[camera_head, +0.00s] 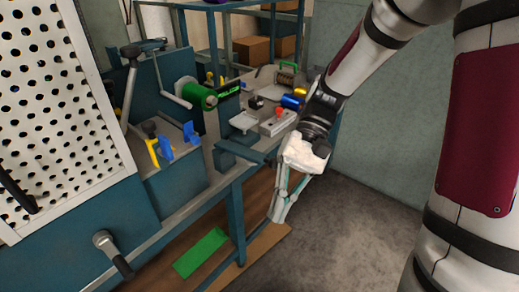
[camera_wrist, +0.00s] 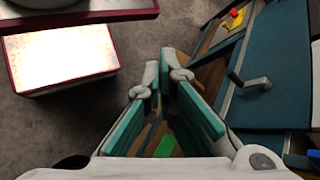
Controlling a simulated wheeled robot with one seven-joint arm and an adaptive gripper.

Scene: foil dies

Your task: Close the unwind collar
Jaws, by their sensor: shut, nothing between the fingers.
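The unwind stand at the back left of the head view carries a roll with a green flange (camera_head: 198,95) on a horizontal shaft, with a bent grey handle (camera_head: 172,88) beside it. I cannot tell which part is the unwind collar or whether it stands open. My gripper (camera_head: 277,215) hangs to the right of and below the bench edge, pointing down, well away from the roll. In the wrist view my gripper's green-padded fingers (camera_wrist: 165,70) come together at the tips, with nothing between them. The roll is not visible in the wrist view.
A blue bench (camera_head: 240,170) bears a grey block with a red knob (camera_head: 279,118), a blue cylinder (camera_head: 292,102) and yellow-blue clips (camera_head: 160,148). A perforated white panel (camera_head: 60,110) stands at left. A green mat (camera_head: 201,252) lies below. Grey floor is clear at right.

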